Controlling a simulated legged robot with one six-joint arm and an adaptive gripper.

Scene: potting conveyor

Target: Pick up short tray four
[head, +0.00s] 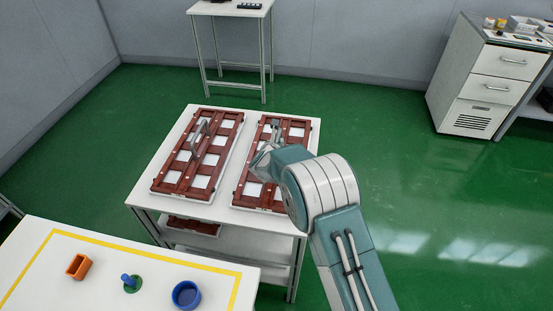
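Two reddish-brown trays with white square openings lie side by side on a white table. The left tray (172,180) carries a grey arched handle (203,130). The right tray (248,188) is partly hidden behind my arm. My gripper (268,146) is over the right tray, near its middle. Its fingers are small and partly hidden by my wrist, so I cannot tell whether they are open or touch the tray. No number is readable on either tray, so I cannot tell which is short tray four.
Another brown tray (193,226) sits on the table's lower shelf. A yellow-lined bench in front holds an orange box (78,267), a green-and-blue piece (131,284) and a blue ring-shaped cup (186,295). A drawer cabinet (492,82) stands back right. Green floor is clear at right.

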